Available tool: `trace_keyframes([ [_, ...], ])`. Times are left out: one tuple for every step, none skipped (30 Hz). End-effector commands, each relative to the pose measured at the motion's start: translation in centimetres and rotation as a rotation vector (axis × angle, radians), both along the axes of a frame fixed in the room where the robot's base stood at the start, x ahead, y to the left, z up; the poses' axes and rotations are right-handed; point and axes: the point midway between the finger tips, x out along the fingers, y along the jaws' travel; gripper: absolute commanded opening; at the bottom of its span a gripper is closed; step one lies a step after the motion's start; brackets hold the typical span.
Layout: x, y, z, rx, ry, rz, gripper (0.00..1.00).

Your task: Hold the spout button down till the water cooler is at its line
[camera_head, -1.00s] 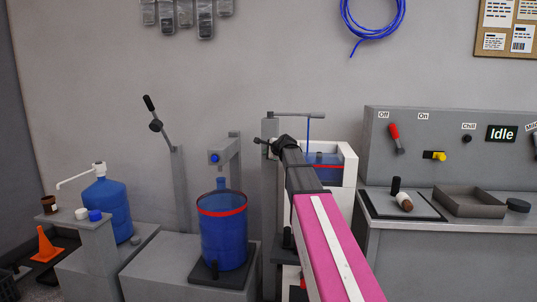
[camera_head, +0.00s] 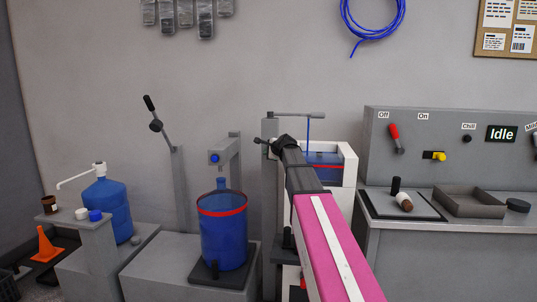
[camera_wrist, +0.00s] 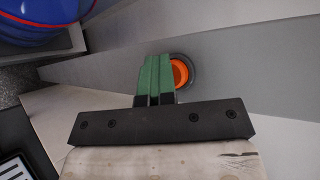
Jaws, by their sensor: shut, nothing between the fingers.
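The water cooler (camera_head: 349,165) is a white unit with a blue tank front and a red line (camera_head: 328,166). A thin blue stream (camera_head: 308,135) runs from the grey spout (camera_head: 298,115) into its top. I cannot tell where the water stands against the line. My gripper (camera_head: 262,141) is at the grey post left of the cooler, at the end of my pink arm. In the wrist view its green fingers (camera_wrist: 154,70) are shut and empty. They overlap the left side of an orange button (camera_wrist: 180,73) in a dark ring. Whether they touch it is unclear.
A blue drum (camera_head: 223,240) with a red band stands left of my arm, and a blue bottle (camera_head: 107,215) with a pump is further left. On the right a counter holds a grey tray (camera_head: 470,203) below a control panel (camera_head: 450,130) reading Idle.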

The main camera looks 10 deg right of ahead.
Motion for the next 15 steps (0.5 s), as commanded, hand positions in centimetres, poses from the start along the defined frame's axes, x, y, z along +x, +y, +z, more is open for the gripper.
trace_keyframes([
  [0.6,-0.3,0.2,-0.003,-0.008,-0.008,0.0],
  [0.5,-0.3,0.2,-0.003,-0.008,-0.008,0.0],
  [0.4,-0.2,0.2,-0.003,-0.008,-0.008,0.0],
  [0.3,-0.2,0.2,-0.003,-0.008,-0.008,0.0],
  [0.2,-0.2,0.2,-0.003,-0.008,-0.008,0.0],
  [0.0,-0.1,0.2,-0.003,-0.008,-0.008,0.0],
  [-0.2,-0.1,0.2,-0.003,-0.008,-0.008,0.0],
  [-0.3,0.0,0.2,-0.003,-0.008,-0.008,0.0],
  [-0.6,0.1,0.2,-0.003,-0.008,-0.007,0.0],
  [-0.7,0.1,0.2,-0.003,-0.008,-0.007,0.0],
  [-0.9,0.1,0.2,-0.003,-0.008,-0.007,0.0],
  [-1.2,0.2,0.2,-0.003,-0.007,-0.007,0.0],
  [-1.3,0.3,0.1,-0.002,-0.007,-0.006,0.0],
  [-1.4,0.3,0.1,-0.002,-0.006,-0.005,0.0],
  [-1.5,0.4,0.1,-0.002,-0.006,-0.005,0.0],
])
